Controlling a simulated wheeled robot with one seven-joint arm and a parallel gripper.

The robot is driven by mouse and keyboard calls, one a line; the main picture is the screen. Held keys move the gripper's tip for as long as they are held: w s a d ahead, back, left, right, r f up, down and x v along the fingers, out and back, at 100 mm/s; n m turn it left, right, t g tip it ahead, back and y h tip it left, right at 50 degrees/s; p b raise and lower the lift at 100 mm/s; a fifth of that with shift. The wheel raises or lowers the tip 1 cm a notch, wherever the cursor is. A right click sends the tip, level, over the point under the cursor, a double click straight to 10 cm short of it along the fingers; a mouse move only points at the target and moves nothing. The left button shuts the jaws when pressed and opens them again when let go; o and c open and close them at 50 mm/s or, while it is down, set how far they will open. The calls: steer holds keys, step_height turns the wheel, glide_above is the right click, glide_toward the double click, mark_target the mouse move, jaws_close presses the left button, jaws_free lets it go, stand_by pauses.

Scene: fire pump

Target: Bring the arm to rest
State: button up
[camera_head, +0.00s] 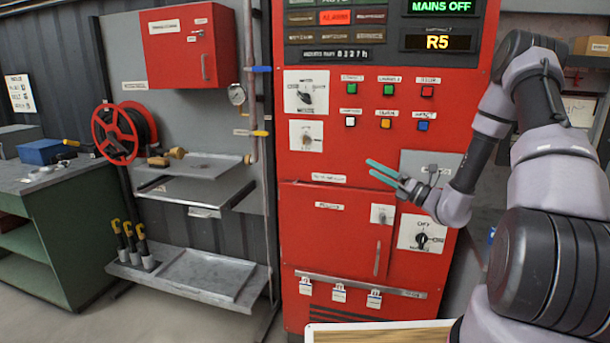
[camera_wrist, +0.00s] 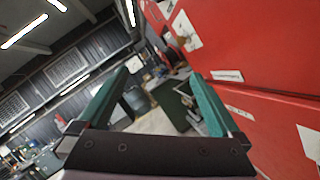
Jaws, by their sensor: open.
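My gripper (camera_head: 384,172) shows in the head view as two teal fingers in front of the red control cabinet (camera_head: 363,230), pointing left. My arm comes in from the right side and bends back toward the cabinet. In the wrist view, my gripper (camera_wrist: 155,95) has its two teal fingers wide apart with nothing between them. The red cabinet front (camera_wrist: 270,60) fills the right side of that view, beside the right finger. I cannot tell whether the finger touches it.
A red hose reel (camera_head: 118,134), steel shelves (camera_head: 200,188) and a green workbench (camera_head: 60,235) stand to the left.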

steer(key=s+a+r+n+g+h, duration=0.2)
steer(key=s+a+r+n+g, duration=0.2)
steer(key=s+r+n+g, duration=0.4)
steer(key=s+a+r+n+g+h, duration=0.3)
steer(key=s+a+n+g, duration=0.15)
steer(key=s+n, duration=0.6)
steer(key=s+d+r+n+t+h, duration=0.7)
steer(key=s+d+r+n+h, duration=0.3)
steer(key=d, duration=0.2)
steer(key=shift+s+r+n, duration=0.25)
steer(key=shift+s+n, duration=0.1)
steer(key=shift+s, duration=0.05)
